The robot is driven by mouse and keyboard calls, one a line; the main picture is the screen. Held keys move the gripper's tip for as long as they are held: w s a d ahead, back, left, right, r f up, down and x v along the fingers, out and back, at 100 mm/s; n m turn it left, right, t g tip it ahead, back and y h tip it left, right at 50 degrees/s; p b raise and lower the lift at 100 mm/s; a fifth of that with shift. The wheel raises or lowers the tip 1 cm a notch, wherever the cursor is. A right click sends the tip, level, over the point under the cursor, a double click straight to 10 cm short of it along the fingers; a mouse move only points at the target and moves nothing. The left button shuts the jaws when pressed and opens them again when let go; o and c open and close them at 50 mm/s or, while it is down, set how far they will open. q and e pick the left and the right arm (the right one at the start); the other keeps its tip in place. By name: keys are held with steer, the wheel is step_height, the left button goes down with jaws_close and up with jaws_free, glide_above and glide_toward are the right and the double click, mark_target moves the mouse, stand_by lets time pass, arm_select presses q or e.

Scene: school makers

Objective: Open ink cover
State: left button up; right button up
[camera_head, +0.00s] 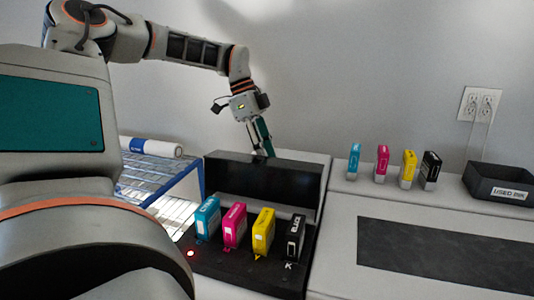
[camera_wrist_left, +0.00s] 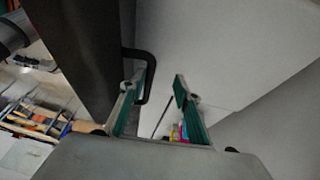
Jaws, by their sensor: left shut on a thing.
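The ink cover (camera_head: 262,182) is a dark panel standing raised at the back of the printer's ink bay. My left gripper (camera_head: 262,140) reaches down to its top edge from behind. In the left wrist view the cover (camera_wrist_left: 85,45) is a dark slab, with a black bent handle (camera_wrist_left: 147,72) at the left green finger. The left gripper (camera_wrist_left: 160,92) is shut on this handle, though its fingers look apart. Cyan (camera_head: 207,217), magenta (camera_head: 234,224), yellow (camera_head: 263,231) and black (camera_head: 295,237) cartridges stand in the bay. My right gripper is not in view.
Loose cyan (camera_head: 353,160), magenta (camera_head: 382,163), yellow (camera_head: 408,168) and black (camera_head: 430,170) cartridges stand on the printer's top. A black used-ink tray (camera_head: 494,187) is at far right. A blue rack (camera_head: 160,180) with a white roll (camera_head: 150,147) stands left.

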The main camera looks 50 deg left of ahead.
arm_select(q)
steer(key=shift+w+a+r, duration=0.2)
steer(key=shift+r, duration=0.05)
steer(key=v, duration=1.1)
steer(key=shift+s+r, duration=0.25)
steer(key=shift+r, duration=0.05)
stand_by(0.4)
